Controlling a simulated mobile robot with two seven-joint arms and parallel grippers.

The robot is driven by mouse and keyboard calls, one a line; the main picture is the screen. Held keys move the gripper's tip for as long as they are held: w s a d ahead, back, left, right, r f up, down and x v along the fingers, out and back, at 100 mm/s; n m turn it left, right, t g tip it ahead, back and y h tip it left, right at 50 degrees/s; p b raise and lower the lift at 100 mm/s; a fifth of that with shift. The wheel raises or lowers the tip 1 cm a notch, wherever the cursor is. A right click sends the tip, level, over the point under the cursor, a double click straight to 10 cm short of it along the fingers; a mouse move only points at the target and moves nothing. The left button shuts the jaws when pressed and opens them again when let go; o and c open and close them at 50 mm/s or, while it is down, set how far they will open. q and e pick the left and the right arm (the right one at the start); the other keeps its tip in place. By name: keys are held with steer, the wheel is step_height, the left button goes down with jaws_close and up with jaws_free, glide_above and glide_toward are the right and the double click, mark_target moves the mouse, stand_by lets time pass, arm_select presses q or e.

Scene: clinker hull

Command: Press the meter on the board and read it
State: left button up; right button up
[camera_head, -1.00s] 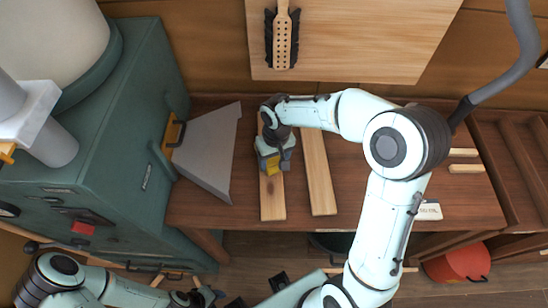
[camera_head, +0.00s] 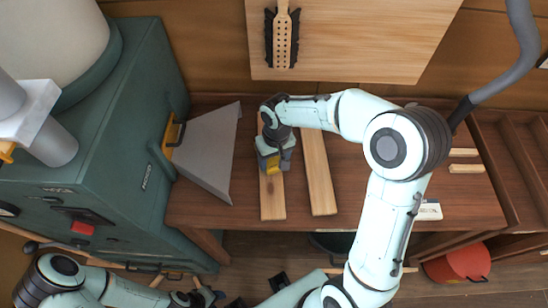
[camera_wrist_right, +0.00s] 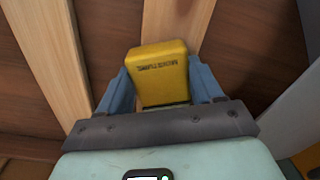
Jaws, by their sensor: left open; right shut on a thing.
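A yellow moisture meter (camera_head: 272,164) is held in my right gripper (camera_head: 273,158), above the left one of two pale boards (camera_head: 272,200) on the brown bench. In the right wrist view the meter (camera_wrist_right: 158,72) sits between the blue fingers, with lettering that seems to read "MOISTURE" on its face. The board (camera_wrist_right: 183,18) runs behind it. I cannot tell whether the meter touches the board, and no reading is visible. My left gripper (camera_head: 200,297) is low at the bottom edge of the head view, away from the bench, open and partly cut off.
A second board (camera_head: 318,175) lies right of the first. A grey chute (camera_head: 208,155) on a green machine (camera_head: 95,150) stands close on the left. A white label card (camera_head: 429,210) and small wooden strips (camera_head: 465,168) lie on the right. A red bucket (camera_head: 460,263) is on the floor.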

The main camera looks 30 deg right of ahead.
mark_target(274, 160)
steer(key=shift+s+f, duration=0.15)
stand_by(0.3)
steer(key=shift+w+r+p, duration=0.2)
steer(key=shift+r+p, duration=1.8)
steer(key=shift+r, duration=2.2)
arm_select(q)
steer(key=w+r, duration=0.4)
steer(key=r, duration=0.1)
steer(key=shift+w, duration=0.3)
arm_select(e)
steer(key=shift+f, duration=0.1)
arm_select(q)
steer(key=shift+s, duration=0.1)
arm_select(e)
steer(key=shift+s, duration=0.1)
